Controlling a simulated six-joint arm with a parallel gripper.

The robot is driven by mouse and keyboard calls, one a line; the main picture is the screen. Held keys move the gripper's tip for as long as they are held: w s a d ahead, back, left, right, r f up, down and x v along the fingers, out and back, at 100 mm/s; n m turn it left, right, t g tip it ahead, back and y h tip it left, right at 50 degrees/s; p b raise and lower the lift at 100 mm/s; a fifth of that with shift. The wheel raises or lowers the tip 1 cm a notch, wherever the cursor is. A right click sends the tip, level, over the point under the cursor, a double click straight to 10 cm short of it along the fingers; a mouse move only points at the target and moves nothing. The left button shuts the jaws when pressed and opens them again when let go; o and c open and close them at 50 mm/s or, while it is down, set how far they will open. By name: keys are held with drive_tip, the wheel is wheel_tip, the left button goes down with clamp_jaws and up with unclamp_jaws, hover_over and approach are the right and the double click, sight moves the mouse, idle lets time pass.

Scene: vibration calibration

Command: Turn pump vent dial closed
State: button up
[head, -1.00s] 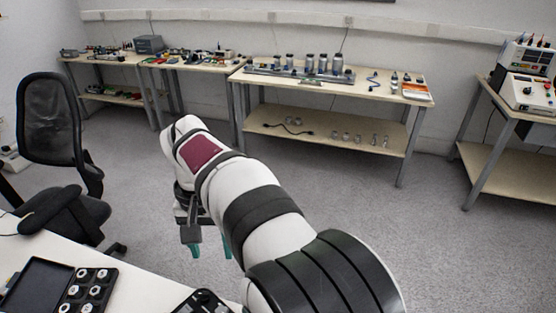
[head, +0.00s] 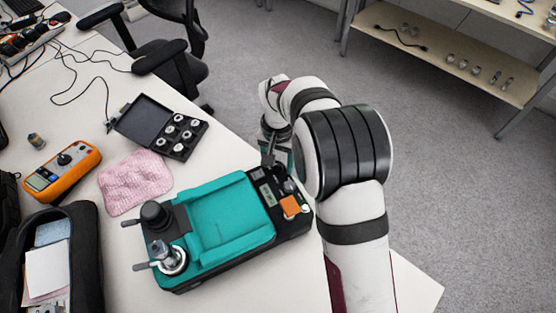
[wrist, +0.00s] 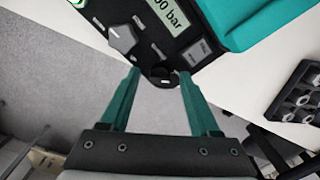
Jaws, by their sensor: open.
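The teal pump (head: 228,217) lies on the white table, with a black control panel at its right end in the head view. In the wrist view the panel shows a display (wrist: 170,12) reading in bar, a grey pointer knob (wrist: 124,38) and a round black dial (wrist: 161,77) at the panel's edge. I cannot read which is labelled vent. My gripper (wrist: 160,88) is open, its teal fingers on either side of the black dial. I cannot tell whether they touch it. In the head view my gripper (head: 274,151) is at the panel's far corner, partly hidden by my arm.
An open black case of fittings (head: 164,127) stands near the gripper. A pink cloth (head: 135,182), an orange meter (head: 62,171) and a black pouch (head: 88,255) lie to the left. A chair (head: 172,62) stands behind the table. Floor lies beyond the table's edge.

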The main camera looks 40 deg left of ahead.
clamp_jaws()
idle(0.5)
drive_tip(key=n, duration=0.4)
drive_tip(key=shift+n, duration=0.3)
drive_tip(key=n, duration=0.4)
drive_tip(key=shift+n, duration=0.3)
drive_tip(key=n, duration=0.4)
drive_tip(key=shift+n, duration=2.3)
